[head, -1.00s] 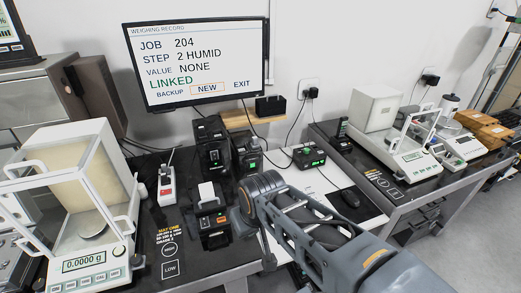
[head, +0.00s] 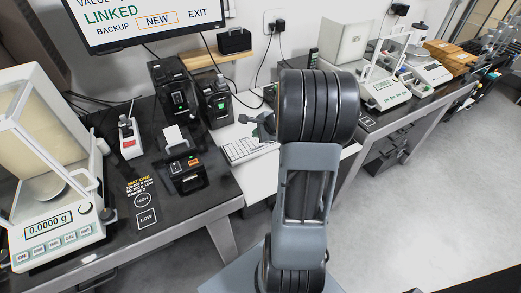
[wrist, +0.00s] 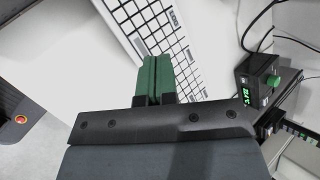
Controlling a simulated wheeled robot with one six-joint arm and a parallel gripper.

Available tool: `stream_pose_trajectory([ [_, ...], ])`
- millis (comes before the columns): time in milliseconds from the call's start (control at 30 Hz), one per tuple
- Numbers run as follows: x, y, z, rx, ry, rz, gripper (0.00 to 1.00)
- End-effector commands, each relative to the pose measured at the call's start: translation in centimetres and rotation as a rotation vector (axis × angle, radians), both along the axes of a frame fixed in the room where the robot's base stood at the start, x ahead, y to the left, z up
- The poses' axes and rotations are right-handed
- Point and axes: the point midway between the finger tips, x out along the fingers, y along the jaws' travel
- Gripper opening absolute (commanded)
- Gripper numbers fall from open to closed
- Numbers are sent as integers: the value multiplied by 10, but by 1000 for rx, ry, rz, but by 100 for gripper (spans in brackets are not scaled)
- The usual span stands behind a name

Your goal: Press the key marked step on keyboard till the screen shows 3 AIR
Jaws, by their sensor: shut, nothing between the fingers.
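The white keyboard (head: 240,150) lies on the white desk, partly behind my arm in the head view. In the wrist view its keys (wrist: 152,22) run diagonally across the top. My gripper (wrist: 155,62) is shut and empty, its green fingers pointing at the keyboard's near edge; I cannot tell whether they touch it. In the head view the gripper (head: 262,123) is small, by the keyboard's right part. No key marked step can be read. The screen (head: 148,20) is cut off at the top; LINKED, BACKUP, NEW (boxed) and EXIT show, and its step line is out of view.
A black box with a green display (wrist: 262,88) and cables stands right of the keyboard in the wrist view. A balance with a glass shield (head: 50,165) is at the far left.

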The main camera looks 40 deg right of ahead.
Motion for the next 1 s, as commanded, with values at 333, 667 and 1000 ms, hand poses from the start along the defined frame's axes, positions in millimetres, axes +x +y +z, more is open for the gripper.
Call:
stream_pose_trajectory([
  [333, 24, -24, 19, 125, -84, -298, 0],
  [667, 23, -24, 19, 131, -81, -304, 0],
  [1000, 23, -24, 10, 131, -80, -303, 0],
])
